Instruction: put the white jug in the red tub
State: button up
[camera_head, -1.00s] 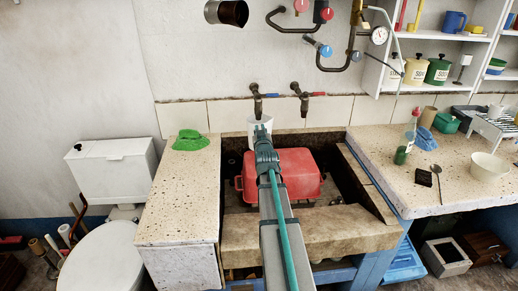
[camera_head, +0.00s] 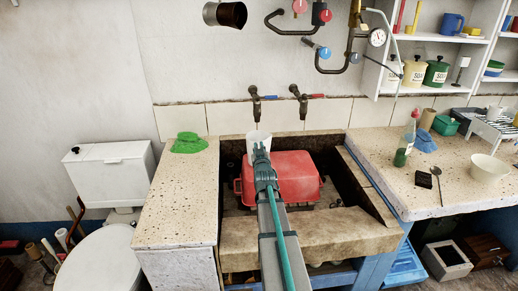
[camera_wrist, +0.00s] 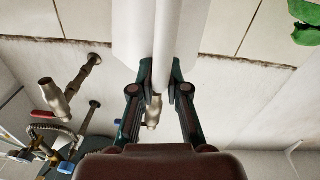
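The white jug (camera_head: 258,139) is at the back of the stone trough in the head view, below the left tap and partly hidden by my gripper. In the wrist view the jug (camera_wrist: 127,35) fills the top middle, with its handle (camera_wrist: 166,45) between my fingers. My gripper (camera_head: 260,152) is shut on that handle; it also shows in the wrist view (camera_wrist: 160,90). The red tub (camera_head: 300,178) sits in the trough, just right of my gripper and partly covered by my arm.
Two wall taps (camera_head: 256,104) hang over the trough's back edge. A green cloth (camera_head: 188,143) lies on the left stone counter (camera_head: 175,200). The right counter (camera_head: 400,180) holds a bottle (camera_head: 405,145), a bowl (camera_head: 488,168) and other items. Pipes and a gauge (camera_head: 377,38) are above.

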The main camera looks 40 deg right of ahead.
jog(key=o, duration=0.4)
jog(key=shift+r, duration=0.1)
jog(key=b+v, duration=0.1)
jog(key=v, duration=1.1)
